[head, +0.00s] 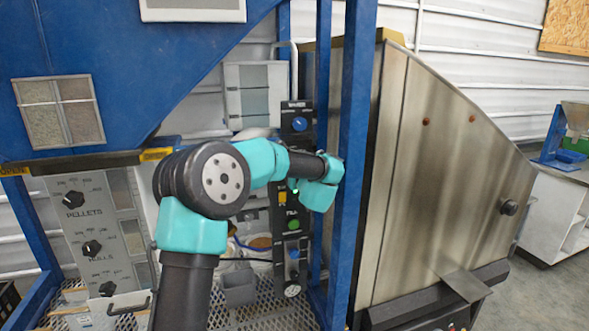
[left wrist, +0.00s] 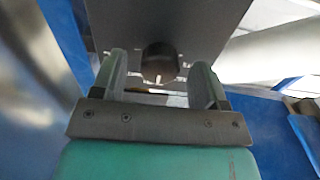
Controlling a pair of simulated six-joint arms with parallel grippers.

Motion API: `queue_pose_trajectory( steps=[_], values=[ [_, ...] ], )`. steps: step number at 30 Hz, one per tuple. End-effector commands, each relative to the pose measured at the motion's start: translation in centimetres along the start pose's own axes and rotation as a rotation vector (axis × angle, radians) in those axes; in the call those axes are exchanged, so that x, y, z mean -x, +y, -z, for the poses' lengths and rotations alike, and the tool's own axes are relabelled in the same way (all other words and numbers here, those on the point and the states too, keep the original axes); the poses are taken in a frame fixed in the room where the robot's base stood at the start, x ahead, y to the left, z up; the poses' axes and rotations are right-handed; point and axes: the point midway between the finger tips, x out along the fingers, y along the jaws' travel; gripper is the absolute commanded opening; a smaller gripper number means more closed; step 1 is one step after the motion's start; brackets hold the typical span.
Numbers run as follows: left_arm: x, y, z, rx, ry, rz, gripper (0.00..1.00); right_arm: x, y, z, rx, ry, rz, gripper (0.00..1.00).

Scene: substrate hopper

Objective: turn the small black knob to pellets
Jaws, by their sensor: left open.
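In the left wrist view a small round black knob (left wrist: 160,60) stands out from a grey panel face (left wrist: 180,25), with a pale mark at its lower edge. My left gripper (left wrist: 160,66) is open, with one finger on each side of the knob and gaps between. Whether either finger touches it I cannot tell. In the head view my left arm reaches across to the narrow dark control panel (head: 293,214); the arm and wrist hide part of this panel, and the knob does not show there. The word pellets is not readable in the wrist view. My right gripper is not in view.
The dark panel carries a blue knob (head: 299,124), a yellow switch (head: 282,198) and a green button (head: 293,224). A blue post (head: 354,150) stands close right of my wrist, beside a large steel housing (head: 430,180). A grey panel (head: 100,235) with several black knobs stands left.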

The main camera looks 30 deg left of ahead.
Motion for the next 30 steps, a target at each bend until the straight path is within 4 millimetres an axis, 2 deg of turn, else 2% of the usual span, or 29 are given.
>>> queue_pose_trajectory(
  steps=[3, 6, 15, 30],
  values=[
    [-1.4, 0.0, 0.0, 0.001, 0.0, 0.002, 0.67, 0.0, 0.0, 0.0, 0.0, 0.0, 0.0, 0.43],
    [-1.9, 0.0, 0.0, 0.0, 0.0, 0.0, 0.67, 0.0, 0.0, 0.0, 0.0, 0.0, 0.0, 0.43],
    [-2.1, 0.0, 0.0, 0.001, 0.0, -0.001, 0.67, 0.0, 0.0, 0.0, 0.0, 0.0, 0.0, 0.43],
    [-2.1, 0.0, 0.0, 0.001, 0.0, 0.0, 0.2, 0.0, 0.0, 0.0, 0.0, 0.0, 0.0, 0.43]
  ],
)
